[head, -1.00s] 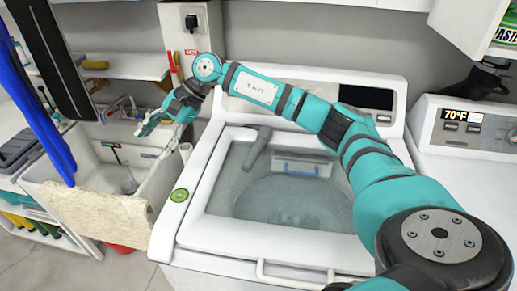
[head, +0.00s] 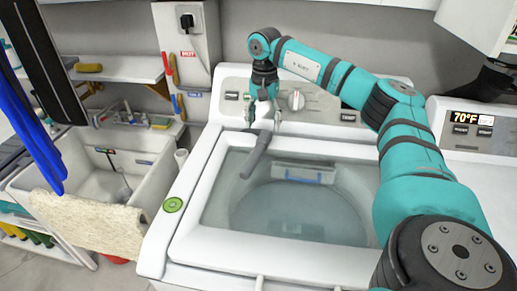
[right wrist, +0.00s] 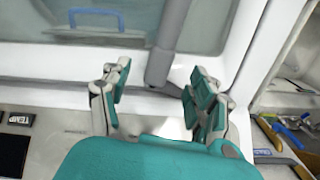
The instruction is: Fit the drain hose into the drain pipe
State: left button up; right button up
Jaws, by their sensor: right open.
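The grey drain hose (head: 256,157) lies across the back left rim of the washer's lid, its bent upper end near the control panel. A short white upright pipe (head: 181,157), which looks like the drain pipe, stands between the sink and the washer. My right gripper (head: 264,117) points down just above the hose's upper end, its fingers apart. In the right wrist view, the hose (right wrist: 168,45) runs between and beyond the open fingers (right wrist: 155,83); I see no grip on it. My left gripper is not in view.
The washer (head: 205,252) has a glass lid and a raised back panel with a knob (head: 296,100). A sink (head: 140,185) with a beige cloth (head: 88,222) over its front stands to the left. A grey wall box (head: 187,45) hangs behind. A second machine (head: 470,140) stands right.

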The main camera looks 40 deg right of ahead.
aim_at(262, 138)
jog(key=shift+f, duration=0.85)
jog(key=shift+a+f+p, duration=0.1)
jog(key=shift+f+p, duration=0.25)
jog(key=shift+f, duration=0.25)
notch_tip(262, 138, down, 4)
jog(key=shift+f+p, duration=0.15)
jog(key=shift+p, duration=0.3)
jog(key=shift+a, duration=0.1)
jog(key=shift+c, duration=0.3)
jog(key=c, duration=1.1)
jog(key=shift+c, duration=0.5)
